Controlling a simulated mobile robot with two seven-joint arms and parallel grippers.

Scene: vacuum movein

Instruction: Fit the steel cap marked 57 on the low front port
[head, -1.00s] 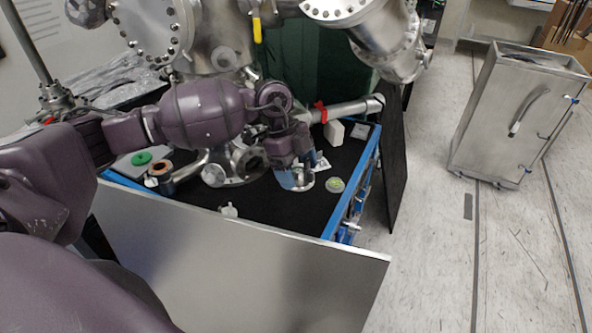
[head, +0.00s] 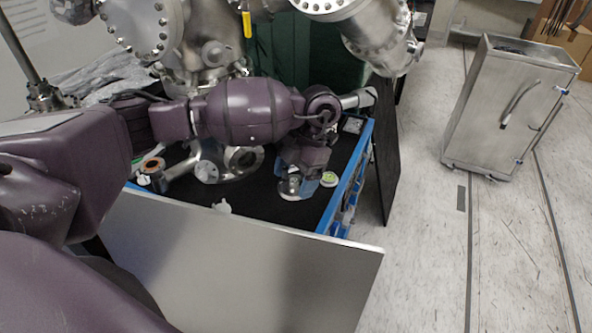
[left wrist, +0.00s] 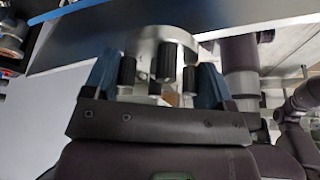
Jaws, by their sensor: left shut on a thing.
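My left gripper (head: 306,180) is above the black table top, near its right edge. Its blue fingers, also in the left wrist view (left wrist: 155,80), are shut on a round steel cap (left wrist: 148,42) with black knobs. In the head view the cap (head: 290,191) shows below the fingers. No number on it is readable. The steel chamber's low ports stand to the left of the gripper: a round opening (head: 244,160) and a smaller flange facing forward (head: 207,172). The cap is apart from both. My right gripper is not in view.
A small round container with a green top (head: 329,179) sits just right of the gripper. A small white part (head: 222,207) lies at the front, and a copper ring (head: 153,164) at the left. A grey panel (head: 240,265) stands before the table. A steel cabinet (head: 510,108) is far right.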

